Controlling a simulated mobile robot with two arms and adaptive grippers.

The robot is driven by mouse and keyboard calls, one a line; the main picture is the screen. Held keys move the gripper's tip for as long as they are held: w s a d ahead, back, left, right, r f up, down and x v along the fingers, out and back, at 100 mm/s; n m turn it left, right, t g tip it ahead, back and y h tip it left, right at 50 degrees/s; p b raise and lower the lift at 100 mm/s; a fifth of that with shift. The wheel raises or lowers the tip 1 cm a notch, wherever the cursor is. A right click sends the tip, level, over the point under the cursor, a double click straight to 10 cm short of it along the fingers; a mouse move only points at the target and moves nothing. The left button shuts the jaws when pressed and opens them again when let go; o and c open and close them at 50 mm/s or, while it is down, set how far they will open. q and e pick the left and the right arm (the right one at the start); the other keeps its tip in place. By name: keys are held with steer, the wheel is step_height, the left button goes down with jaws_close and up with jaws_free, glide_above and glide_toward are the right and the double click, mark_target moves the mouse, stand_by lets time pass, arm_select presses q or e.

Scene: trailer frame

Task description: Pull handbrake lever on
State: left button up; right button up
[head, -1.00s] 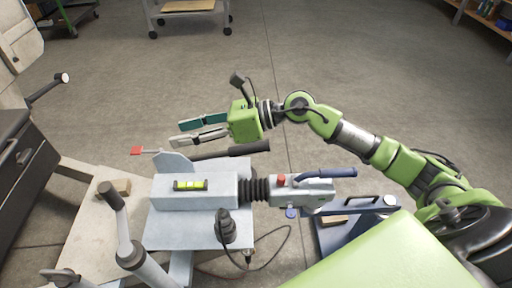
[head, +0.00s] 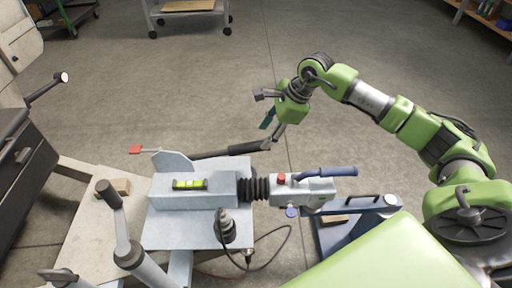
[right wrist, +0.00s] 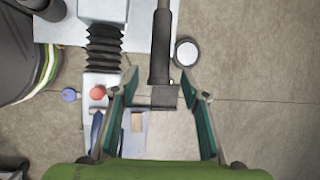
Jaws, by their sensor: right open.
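The handbrake lever (head: 248,148) is a dark bar with a black grip, lying nearly level behind the grey drawbar housing, its grip end pointing right. My right gripper (head: 273,127) is open, pointing down just above and beside the grip end in the head view. In the right wrist view, the lever (right wrist: 161,45) comes down from the top. Its end lies between the lines of the two green-padded fingers of the right gripper (right wrist: 159,82). I cannot tell its exact depth, and no grasp shows. My left gripper is not in view.
Close in front of the lever are the grey housing (head: 160,200) with a spirit level, black bellows (head: 255,190) and the coupling head with a blue handle (head: 328,172) and red button (head: 281,178). A crank handle (head: 112,200) stands at left.

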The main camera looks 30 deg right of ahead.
mark_target(259, 143)
steer(key=b+x, duration=0.1)
steer(key=x, duration=0.5)
steer(key=shift+a+f, duration=0.1)
steer(key=shift+f, duration=0.15)
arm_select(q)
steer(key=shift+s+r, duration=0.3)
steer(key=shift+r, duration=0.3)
arm_select(e)
steer(key=shift+w+a+f, duration=0.15)
steer(key=shift+w+f, duration=0.15)
steer(key=shift+f, duration=0.35)
jaws_close()
